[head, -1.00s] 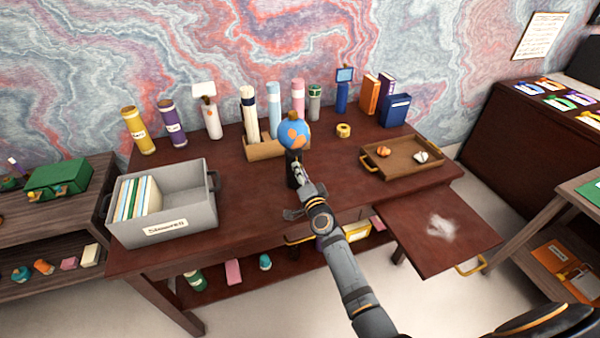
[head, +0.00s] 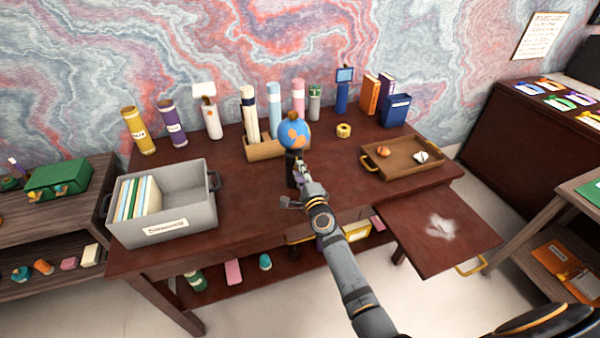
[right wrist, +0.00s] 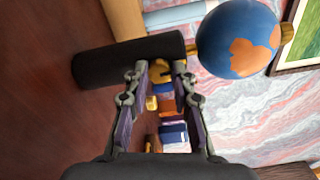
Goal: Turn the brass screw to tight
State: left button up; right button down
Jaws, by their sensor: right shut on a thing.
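A blue and orange globe (head: 294,135) stands on a black cylindrical stand (head: 291,166) near the middle of the desk. In the right wrist view the stand (right wrist: 110,65) lies sideways across the picture, with the globe (right wrist: 238,40) to its right. A small brass screw (right wrist: 162,70) shows at the side of the stand, between my fingertips. My right gripper (right wrist: 162,78) is shut on the brass screw, close against the stand. In the head view the right gripper (head: 298,172) partly covers the stand and hides the screw. My left gripper is not in view.
A grey bin (head: 190,215) with folders is at left. A wooden tray (head: 400,165) and a yellow tape roll (head: 343,130) are at right. The desk between bin and stand is clear.

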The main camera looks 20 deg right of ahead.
jog(key=shift+m, duration=0.3)
jog(key=c, duration=1.1)
grip_release()
